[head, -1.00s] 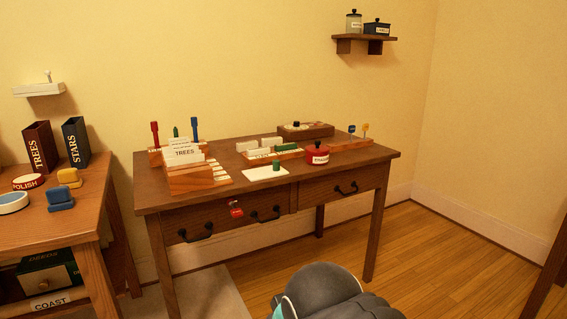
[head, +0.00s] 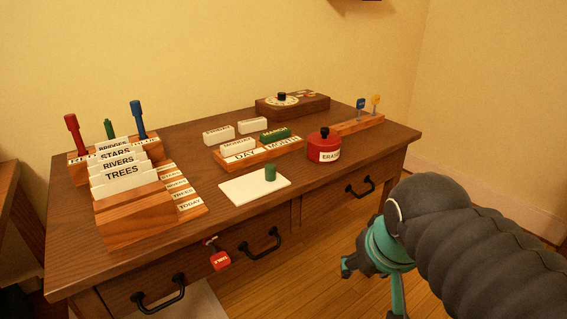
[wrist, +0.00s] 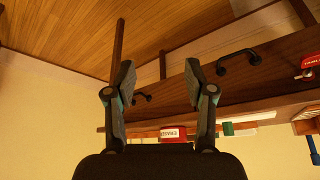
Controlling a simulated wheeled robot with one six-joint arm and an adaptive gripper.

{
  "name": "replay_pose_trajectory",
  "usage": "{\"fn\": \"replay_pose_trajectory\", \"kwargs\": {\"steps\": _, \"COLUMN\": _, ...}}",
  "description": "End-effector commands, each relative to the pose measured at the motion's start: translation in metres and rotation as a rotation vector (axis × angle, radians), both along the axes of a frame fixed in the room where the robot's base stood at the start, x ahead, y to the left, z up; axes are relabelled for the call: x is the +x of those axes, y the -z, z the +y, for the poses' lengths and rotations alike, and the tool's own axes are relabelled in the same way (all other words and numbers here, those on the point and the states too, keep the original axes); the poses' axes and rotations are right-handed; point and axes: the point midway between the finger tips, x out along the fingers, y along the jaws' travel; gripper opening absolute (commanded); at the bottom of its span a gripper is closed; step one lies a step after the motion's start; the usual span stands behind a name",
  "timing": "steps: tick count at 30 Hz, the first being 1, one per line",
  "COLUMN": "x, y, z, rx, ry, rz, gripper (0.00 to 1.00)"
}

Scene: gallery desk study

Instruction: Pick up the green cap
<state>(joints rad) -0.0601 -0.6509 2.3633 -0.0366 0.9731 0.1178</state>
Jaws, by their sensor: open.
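In the wrist view, which looks upside down, the green cap (wrist: 228,129) shows small at the lower right, beyond the fingers. My gripper (wrist: 159,80) is open and empty, its two dark fingers spread apart. In the head view my arm comes in from the right, and the gripper end is low in front of the desk, to the right of and below the cap, apart from it.
A red eraser pot (head: 323,148) stands right of the cap. A wooden tray (head: 258,153) with DAY and MONTH blocks sits behind it. A card file (head: 140,212) is at left. Drawer handles (head: 260,245) and a red tag (head: 218,256) stick out of the desk front.

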Motion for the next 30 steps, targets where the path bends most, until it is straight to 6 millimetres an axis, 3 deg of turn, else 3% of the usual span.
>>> {"fn": "replay_pose_trajectory", "kwargs": {"steps": 6, "x": 0.068, "y": -0.069, "z": 0.034, "rx": 0.013, "ry": 0.109, "rz": 0.063, "gripper": 0.54}}
{"fn": "replay_pose_trajectory", "kwargs": {"steps": 15, "x": 0.156, "y": -0.136, "z": 0.108, "rx": 0.006, "ry": 0.324, "rz": 0.097, "gripper": 0.54}}
{"fn": "replay_pose_trajectory", "kwargs": {"steps": 19, "x": 0.183, "y": -0.153, "z": 0.144, "rx": 0.003, "ry": 0.416, "rz": 0.09, "gripper": 0.54}}
{"fn": "replay_pose_trajectory", "kwargs": {"steps": 24, "x": 0.202, "y": -0.164, "z": 0.177, "rx": 0.003, "ry": 0.504, "rz": 0.076, "gripper": 0.54}}
{"fn": "replay_pose_trajectory", "kwargs": {"steps": 30, "x": 0.21, "y": -0.162, "z": 0.189, "rx": 0.003, "ry": 0.544, "rz": 0.067, "gripper": 0.54}}
